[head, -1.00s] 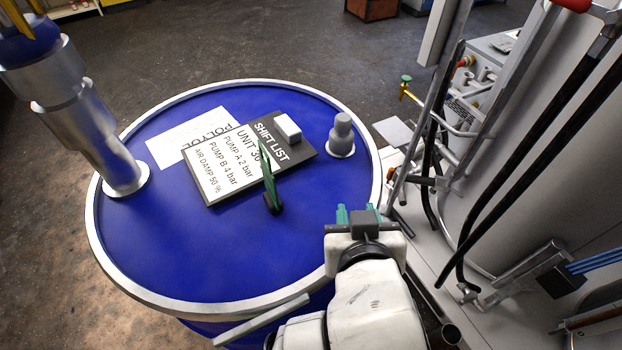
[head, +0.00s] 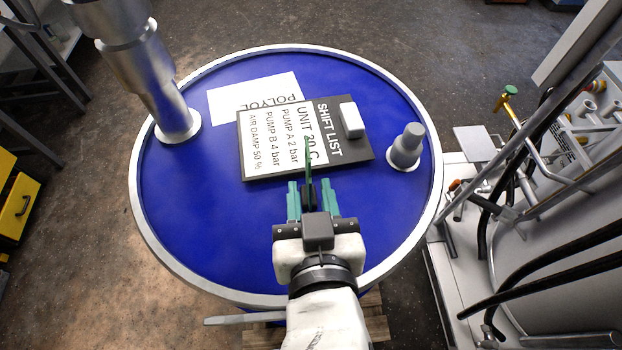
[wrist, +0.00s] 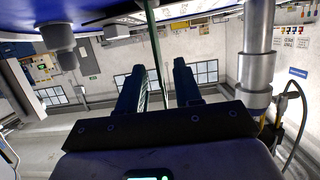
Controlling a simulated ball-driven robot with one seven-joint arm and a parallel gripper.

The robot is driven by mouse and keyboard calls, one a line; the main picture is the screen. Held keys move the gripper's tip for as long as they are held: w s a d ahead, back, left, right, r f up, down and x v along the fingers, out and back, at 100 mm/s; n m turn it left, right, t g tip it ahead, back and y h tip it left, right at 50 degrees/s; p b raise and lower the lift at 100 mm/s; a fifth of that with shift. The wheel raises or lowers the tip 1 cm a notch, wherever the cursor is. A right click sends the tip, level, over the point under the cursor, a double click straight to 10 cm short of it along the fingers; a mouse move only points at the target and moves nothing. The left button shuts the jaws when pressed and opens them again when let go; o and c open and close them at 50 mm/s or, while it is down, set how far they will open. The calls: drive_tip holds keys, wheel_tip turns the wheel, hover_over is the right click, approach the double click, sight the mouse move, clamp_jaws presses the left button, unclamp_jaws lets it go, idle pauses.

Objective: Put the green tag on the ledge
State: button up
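The green tag (head: 308,160) stands upright and nearly edge-on in a small black foot on the blue drum lid (head: 220,235), just in front of the shift list board. My gripper (head: 310,188) is open, with one teal finger on each side of the tag's lower part. In the wrist view the tag (wrist: 157,50) is a thin upright strip between the two dark fingers (wrist: 160,75), with a gap on both sides. I cannot tell for certain which surface is the ledge; a pale flat plate (head: 474,143) sits right of the drum.
The shift list board (head: 350,150) bears a white block (head: 351,120). A grey capped fitting (head: 406,147) stands right of it, and a thick metal pipe (head: 150,85) rises at left. Machinery with black hoses (head: 545,275) fills the right. The lid's front left is bare.

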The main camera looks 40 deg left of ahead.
drive_tip(key=p+x, duration=0.1)
drive_tip(key=x, duration=0.4)
drive_tip(key=shift+w+a+p, duration=0.2)
drive_tip(key=shift+w+p, duration=0.05)
drive_tip(key=shift+p, duration=0.05)
drive_tip(key=shift+w+a+f, duration=0.2)
drive_tip(key=shift+w+a, duration=0.15)
drive_tip(key=shift+c, duration=0.2)
clamp_jaws()
